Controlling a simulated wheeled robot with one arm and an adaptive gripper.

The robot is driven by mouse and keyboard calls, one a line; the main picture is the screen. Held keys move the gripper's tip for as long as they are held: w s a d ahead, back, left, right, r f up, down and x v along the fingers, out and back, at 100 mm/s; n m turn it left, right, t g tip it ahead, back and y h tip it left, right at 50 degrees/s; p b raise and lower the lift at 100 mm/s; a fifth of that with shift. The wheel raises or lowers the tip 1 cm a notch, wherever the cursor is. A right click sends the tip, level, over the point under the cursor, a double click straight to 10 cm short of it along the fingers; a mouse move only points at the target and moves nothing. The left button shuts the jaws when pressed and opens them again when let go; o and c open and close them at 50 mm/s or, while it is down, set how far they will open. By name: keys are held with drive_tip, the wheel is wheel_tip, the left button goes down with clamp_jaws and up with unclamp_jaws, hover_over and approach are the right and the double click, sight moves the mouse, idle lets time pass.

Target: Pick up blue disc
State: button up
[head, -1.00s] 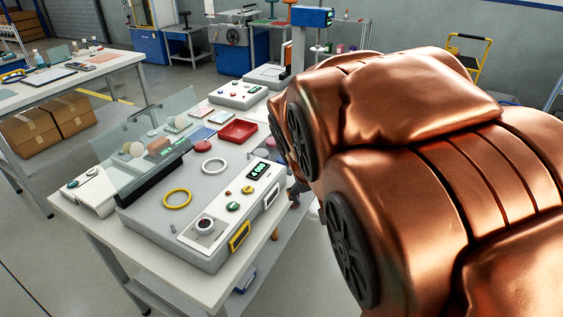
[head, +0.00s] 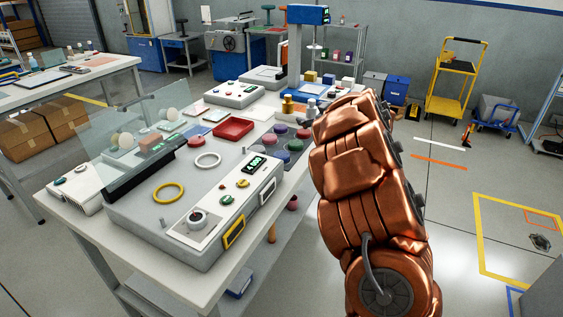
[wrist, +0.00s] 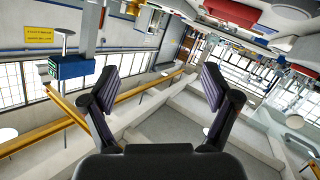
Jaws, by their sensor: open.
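Several small round discs stand in a cluster at the right edge of the white worktable (head: 62,212) in the head view, just left of my arm. They look crimson, green and dark bluish. A bluish disc (head: 282,156) seems to be at the front of the cluster, but its colour is hard to tell at this size. My gripper (wrist: 160,88) shows in the wrist view with its two dark fingers spread wide and nothing between them. No blue disc can be made out in the wrist view.
A grey test machine (head: 150,222) with a clear shield, a yellow ring (head: 169,193) and a white ring (head: 207,161) fills the near table. A red tray (head: 233,128) lies behind. A blue-topped post (head: 307,15) rises beyond. Floor to the right is mostly open, with a yellow cart (head: 452,85).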

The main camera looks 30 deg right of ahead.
sight(282, 154)
drive_tip(key=f+y, duration=0.1)
drive_tip(key=f, duration=0.1)
drive_tip(key=s+a+f+y, duration=0.1)
drive_tip(key=f, duration=0.1)
drive_tip(key=a+f+n+y+b, duration=0.1)
drive_tip(key=f+y, duration=0.1)
drive_tip(key=f, duration=0.1)
drive_tip(key=shift+s+a, duration=0.25)
drive_tip(key=s+a+f+y, duration=0.1)
drive_tip(key=a+f+y, duration=0.1)
drive_tip(key=s+a+f+n+g+y, duration=0.1)
drive_tip(key=s+a+f+y, duration=0.1)
drive_tip(key=shift+s+a+f+y+b, duration=0.1)
drive_tip(key=shift+s+f+y+b, duration=0.1)
drive_tip(key=shift+s+y+b, duration=0.1)
drive_tip(key=shift+w+a+f, duration=0.1)
drive_tip(key=shift+w+a, duration=0.05)
drive_tip(key=shift+a, duration=0.05)
drive_tip(key=shift+p+x, duration=0.45)
drive_tip(key=shift+x, duration=3.2)
drive_tip(key=shift+c, duration=0.4)
drive_tip(key=c, duration=1.2)
